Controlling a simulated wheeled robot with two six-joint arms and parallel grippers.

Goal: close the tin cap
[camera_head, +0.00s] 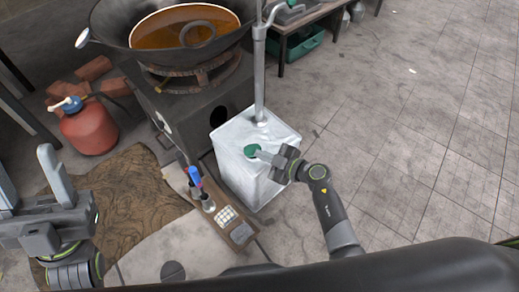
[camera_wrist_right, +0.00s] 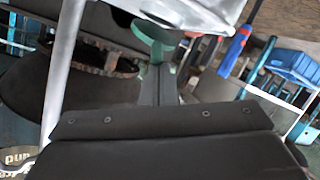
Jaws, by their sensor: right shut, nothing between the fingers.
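The silver-white square tin (camera_head: 262,185) stands on the floor near the middle of the head view. In the right wrist view, the green cap (camera_wrist_right: 154,28) is just beyond the shut fingertips (camera_wrist_right: 158,70), and part of the tin (camera_wrist_right: 195,12) shows at the top. My left gripper (camera_head: 30,185) is open and empty at the left, away from the tin.
A metal pipe (camera_head: 259,75) rises from the tin's top. A black stove (camera_head: 195,115) with a wok of orange liquid (camera_head: 180,30) stands behind left. A red gas cylinder (camera_head: 88,128) is farther left. A small board with tools (camera_head: 228,220) lies beside the tin. The right floor is clear.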

